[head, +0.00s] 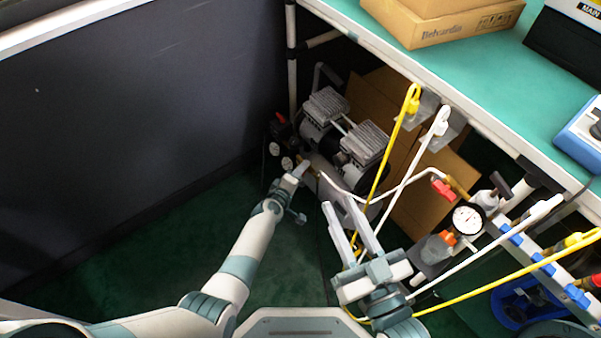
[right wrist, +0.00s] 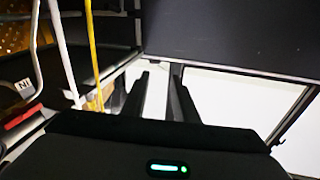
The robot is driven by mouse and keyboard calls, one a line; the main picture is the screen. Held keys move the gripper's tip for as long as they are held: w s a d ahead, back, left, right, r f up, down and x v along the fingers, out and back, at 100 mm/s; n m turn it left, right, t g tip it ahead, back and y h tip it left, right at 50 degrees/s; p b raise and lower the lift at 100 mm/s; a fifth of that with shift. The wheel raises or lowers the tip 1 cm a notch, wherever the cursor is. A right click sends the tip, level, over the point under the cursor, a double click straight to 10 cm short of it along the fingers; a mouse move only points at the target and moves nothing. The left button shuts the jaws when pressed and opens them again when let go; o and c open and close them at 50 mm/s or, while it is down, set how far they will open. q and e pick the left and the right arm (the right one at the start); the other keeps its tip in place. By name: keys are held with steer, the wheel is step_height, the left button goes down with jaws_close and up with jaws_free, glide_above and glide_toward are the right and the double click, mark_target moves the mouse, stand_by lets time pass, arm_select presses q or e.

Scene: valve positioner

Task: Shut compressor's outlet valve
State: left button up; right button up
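The compressor (head: 343,128), grey with two finned heads, stands on the floor under the bench in the head view. Small brass fittings (head: 312,173) show at its front, where a white hose meets it. The outlet valve cannot be made out clearly there. My left gripper (head: 300,168) reaches to these fittings, with its tips close to or touching them. Whether its fingers are open or closed on something is unclear. My right gripper (head: 336,203) is to the right and nearer, with its fingers apart and nothing between them. Its two dark fingers (right wrist: 158,95) also stand apart in the right wrist view.
Yellow and white hoses (head: 386,142) hang from the bench edge (head: 440,85) near my right gripper. A gauge (head: 467,219) with a red-handled valve (head: 443,189) stands at the right. A dark panel (head: 135,100) fills the left. Green floor (head: 150,240) is clear.

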arm_select(q)
steer(key=o, duration=0.3)
steer(key=p+v, duration=0.6)
steer(key=v, duration=1.1)
steer(key=shift+s, duration=0.2)
arm_select(e)
steer(key=s+d+f+g+h, duration=0.2)
steer(key=s+d+f+g, duration=0.1)
steer(key=f+g, duration=0.2)
steer(key=s+d+f+g+h, duration=0.2)
steer(key=f+g, duration=0.4)
steer(key=f, duration=0.4)
steer(key=shift+s+d+m, duration=0.3)
steer(key=shift+s+d, duration=0.6)
steer(key=shift+d, duration=0.1)
steer(key=shift+f, duration=0.1)
